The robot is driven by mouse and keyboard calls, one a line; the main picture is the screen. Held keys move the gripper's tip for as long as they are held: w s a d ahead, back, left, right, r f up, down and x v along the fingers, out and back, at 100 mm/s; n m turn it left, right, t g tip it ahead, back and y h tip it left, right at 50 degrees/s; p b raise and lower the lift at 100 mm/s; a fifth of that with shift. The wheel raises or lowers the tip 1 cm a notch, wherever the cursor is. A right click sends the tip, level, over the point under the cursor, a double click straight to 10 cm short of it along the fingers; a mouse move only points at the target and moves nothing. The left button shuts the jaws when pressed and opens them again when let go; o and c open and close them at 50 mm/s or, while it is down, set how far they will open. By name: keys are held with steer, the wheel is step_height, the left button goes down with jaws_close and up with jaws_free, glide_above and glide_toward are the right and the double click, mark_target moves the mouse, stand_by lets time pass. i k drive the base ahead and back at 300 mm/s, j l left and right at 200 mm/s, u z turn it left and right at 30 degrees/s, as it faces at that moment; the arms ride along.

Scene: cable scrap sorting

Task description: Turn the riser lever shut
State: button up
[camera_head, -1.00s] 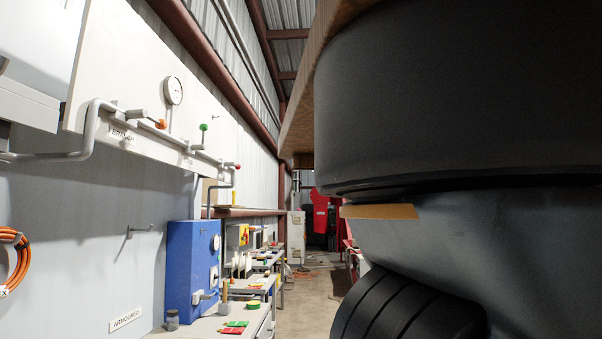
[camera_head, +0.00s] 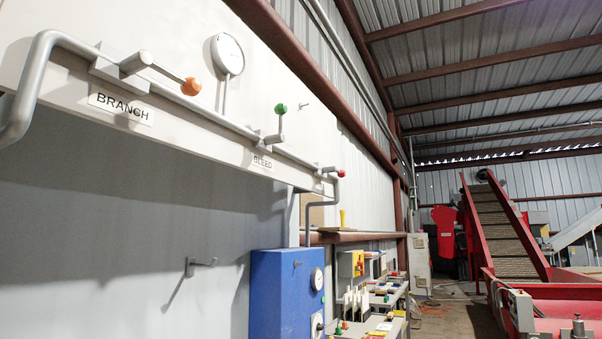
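A grey pipe (camera_head: 215,118) runs along the white wall board and carries three levers. The nearest lever has an orange knob (camera_head: 191,87) and sits above a label reading BRANCH (camera_head: 121,108). The middle lever has a green knob (camera_head: 281,108), which points up, above a label reading BLEED (camera_head: 263,162). The farthest lever has a red knob (camera_head: 340,173) near where the pipe bends down. I see no readable RISER label, so I cannot tell for certain which lever is the riser. My gripper is not in view.
A round gauge (camera_head: 228,54) stands above the pipe. Below are an empty wall hook (camera_head: 200,264) and a blue cabinet (camera_head: 281,295). Benches with small items run along the wall. A red conveyor (camera_head: 507,230) stands at the right, with open floor between.

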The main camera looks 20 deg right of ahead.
mark_target(341, 173)
steer(key=z, duration=0.3)
steer(key=i+l, duration=0.1)
steer(key=i, duration=0.7)
steer(key=i+l, duration=0.1)
steer(key=i, duration=0.75)
steer(key=i+l+u, duration=0.1)
steer(key=i, duration=0.7)
